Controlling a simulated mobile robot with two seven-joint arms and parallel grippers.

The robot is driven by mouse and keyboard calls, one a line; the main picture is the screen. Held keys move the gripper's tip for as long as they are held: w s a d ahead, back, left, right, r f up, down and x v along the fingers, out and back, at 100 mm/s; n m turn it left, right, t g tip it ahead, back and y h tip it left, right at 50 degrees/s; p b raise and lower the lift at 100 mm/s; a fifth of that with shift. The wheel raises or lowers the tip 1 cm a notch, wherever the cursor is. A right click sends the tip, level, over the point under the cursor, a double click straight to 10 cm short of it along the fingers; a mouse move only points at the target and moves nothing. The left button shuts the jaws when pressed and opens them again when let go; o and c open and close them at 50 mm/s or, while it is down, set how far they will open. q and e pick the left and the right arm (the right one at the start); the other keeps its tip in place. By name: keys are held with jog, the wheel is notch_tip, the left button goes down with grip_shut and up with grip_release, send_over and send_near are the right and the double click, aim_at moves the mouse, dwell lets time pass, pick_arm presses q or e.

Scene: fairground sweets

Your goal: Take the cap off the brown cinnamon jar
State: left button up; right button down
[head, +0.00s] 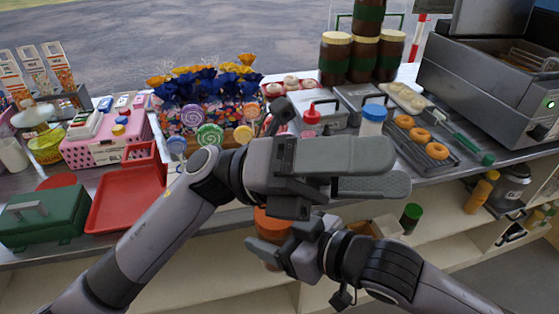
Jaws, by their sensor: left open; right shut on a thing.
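An orange-brown jar (270,226), which looks like the cinnamon jar, is at the front edge of the counter, at the middle of the head view. My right gripper (268,250) is shut on it. The gripper hides much of the jar, and my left gripper's body is just above it. I cannot make out the cap apart from the jar. My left gripper (404,172) is open and empty, with its fingers pointing right, up and to the right of the jar.
A blue-capped jar (372,118) and a red-topped bottle (311,115) stand behind my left gripper. A doughnut tray (450,163) is to the right. A red tray (120,203) and green box (42,222) are at left. A green-capped jar (411,214) stands on the lower shelf.

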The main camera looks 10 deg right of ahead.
pick_arm(q)
jog(key=s+d+f+m+t+y, duration=0.1)
jog(key=s+d+f+m+y, duration=0.25)
jog(key=m+y, duration=0.4)
jog(key=m+t+y, duration=0.9)
jog(key=t+y, duration=0.2)
jog(key=t, duration=0.1)
send_near(276, 239)
jog(key=w, duration=0.1)
jog(key=w+d+r, duration=0.1)
jog(key=w, duration=0.1)
jog(key=shift+w+r, duration=0.1)
jog(key=shift+r, duration=0.1)
jog(key=shift+f, duration=3.85)
jog(key=c, duration=1.1)
jog(key=n, duration=0.7)
jog(key=shift+w+d+r, duration=0.1)
jog(key=shift+w+r, duration=0.05)
jog(key=shift+w, duration=0.05)
